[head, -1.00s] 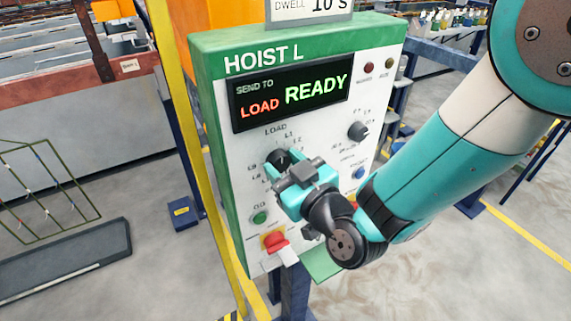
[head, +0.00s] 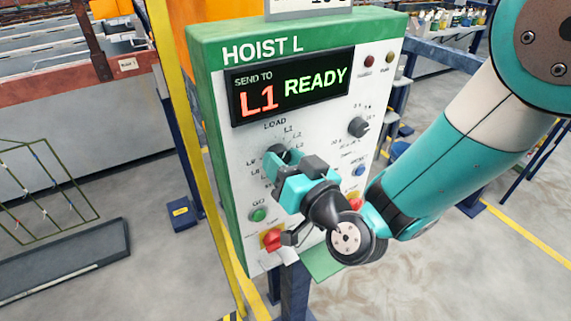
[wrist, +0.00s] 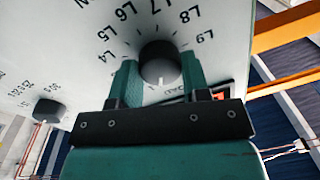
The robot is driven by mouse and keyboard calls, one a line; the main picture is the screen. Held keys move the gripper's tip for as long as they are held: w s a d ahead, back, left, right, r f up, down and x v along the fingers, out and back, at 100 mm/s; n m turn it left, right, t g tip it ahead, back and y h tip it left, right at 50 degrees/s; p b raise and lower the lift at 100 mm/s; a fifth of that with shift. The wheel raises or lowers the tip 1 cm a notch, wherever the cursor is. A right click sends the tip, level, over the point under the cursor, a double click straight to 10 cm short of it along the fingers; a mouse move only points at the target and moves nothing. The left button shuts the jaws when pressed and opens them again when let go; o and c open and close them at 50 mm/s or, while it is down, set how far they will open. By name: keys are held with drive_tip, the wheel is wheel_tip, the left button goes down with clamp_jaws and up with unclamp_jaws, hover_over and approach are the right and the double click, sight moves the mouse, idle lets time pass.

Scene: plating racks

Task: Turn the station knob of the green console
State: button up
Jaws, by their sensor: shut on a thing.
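The green console (head: 198,110) is labelled HOIST L and has a white front panel. Its display (head: 293,86) reads SEND TO L1 and READY. The station knob (head: 279,154) is black, below the word LOAD, with a ring of station marks around it. In the wrist view the knob (wrist: 159,62) sits between my two teal fingers, and its white pointer mark faces toward the gripper body. My gripper (head: 281,163) is shut on the knob. In the head view my gripper hides the knob's lower part and some marks.
Below the knob are a green GO button (head: 258,214) and a red switch (head: 272,239) on yellow. A second black knob (head: 358,127) and a blue button (head: 360,170) are at the panel's right. A yellow post (head: 180,120) stands left of the console.

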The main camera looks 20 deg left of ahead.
drive_tip(key=m, duration=0.3)
drive_tip(key=shift+w+m, duration=0.1)
drive_tip(key=shift+m, duration=0.3)
drive_tip(key=shift+m+t, duration=0.4)
drive_tip(key=shift+m, duration=1.1)
drive_tip(key=shift+r, duration=0.1)
drive_tip(key=o, duration=0.9)
